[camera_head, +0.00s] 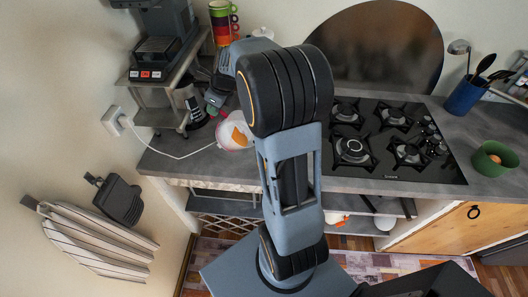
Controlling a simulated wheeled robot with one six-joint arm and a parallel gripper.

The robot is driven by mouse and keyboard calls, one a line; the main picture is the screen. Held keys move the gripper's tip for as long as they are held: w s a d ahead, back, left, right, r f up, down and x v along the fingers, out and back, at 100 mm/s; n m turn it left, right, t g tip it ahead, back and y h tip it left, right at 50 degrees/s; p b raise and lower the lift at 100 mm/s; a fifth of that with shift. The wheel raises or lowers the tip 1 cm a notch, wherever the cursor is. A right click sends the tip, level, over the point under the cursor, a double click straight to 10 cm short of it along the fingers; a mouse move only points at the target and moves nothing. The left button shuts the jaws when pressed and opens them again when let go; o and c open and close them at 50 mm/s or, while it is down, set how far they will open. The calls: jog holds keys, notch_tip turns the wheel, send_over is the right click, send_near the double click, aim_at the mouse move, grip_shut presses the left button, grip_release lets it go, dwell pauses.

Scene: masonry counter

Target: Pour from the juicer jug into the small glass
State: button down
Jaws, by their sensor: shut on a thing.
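My gripper (217,104) is at the left end of the counter, beyond the thick dark joint of my arm, and small in view. It is shut at the upper left side of a pale, pink-rimmed vessel with an orange patch, which looks like the juicer jug (228,137). The arm hides part of the jug's right side. I cannot tell how far it is tilted or whether it touches the counter. I cannot make out the small glass; it may be hidden behind my arm.
A dark clear container (187,97) stands just left of my gripper, beside a shelf stand (160,117) bearing a coffee machine (160,45). Stacked coloured cups (222,22) are behind. A blue utensil holder (464,96) and green pot (494,159) stand beyond.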

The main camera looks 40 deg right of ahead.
jog(key=shift+s+d+r+t+y+b, duration=0.2)
jog(key=shift+s+d+r+t+b, duration=0.3)
jog(key=shift+b, duration=0.65)
jog(key=shift+s+d+r+t+y+b, duration=0.1)
jog(key=shift+s+r+t+y+b, duration=0.15)
jog(key=shift+r+b, duration=0.65)
dwell(1.0)
jog(key=shift+s+d+r+t+y+b, duration=0.35)
jog(key=shift+s+b, duration=0.2)
jog(key=shift+b, duration=0.6)
jog(key=shift+s+d+r+t+y+b, duration=0.15)
jog(key=shift+s+d+r+t+b, duration=0.25)
jog(key=shift+b, duration=0.8)
jog(key=shift+s+d+r+t+y+b, duration=0.15)
jog(key=shift+s+r+t+y+b, duration=0.3)
jog(key=shift+b, duration=0.7)
dwell(1.1)
jog(key=shift+s+r, duration=0.1)
jog(key=shift+s, duration=0.05)
